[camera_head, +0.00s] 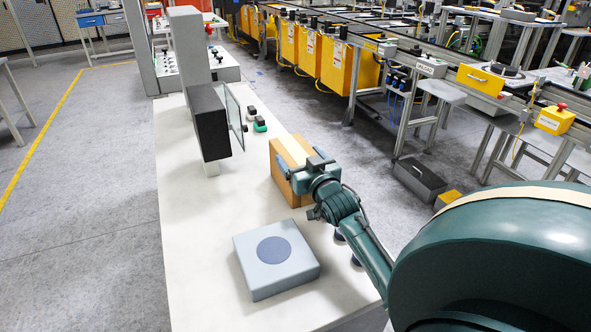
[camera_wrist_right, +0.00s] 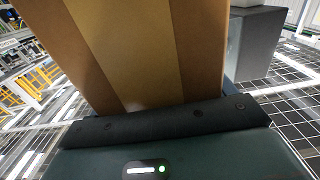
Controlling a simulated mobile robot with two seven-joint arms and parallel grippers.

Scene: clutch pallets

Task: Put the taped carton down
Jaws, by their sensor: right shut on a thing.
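The taped carton (camera_head: 296,146) is a brown box with a paler strip of tape along it. It is at the right side of the white table (camera_head: 195,245), near the edge. My right gripper (camera_head: 303,172) is shut on the carton from its near right side. In the right wrist view the carton (camera_wrist_right: 150,50) fills the upper middle, right against the gripper. Whether the carton's underside touches the table is hidden. My left gripper is out of view.
A pale blue-grey block with a dark round disc (camera_head: 276,262) lies on the table nearer me. A screen on a post (camera_head: 212,122) stands left of the carton. The table's left front is bare.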

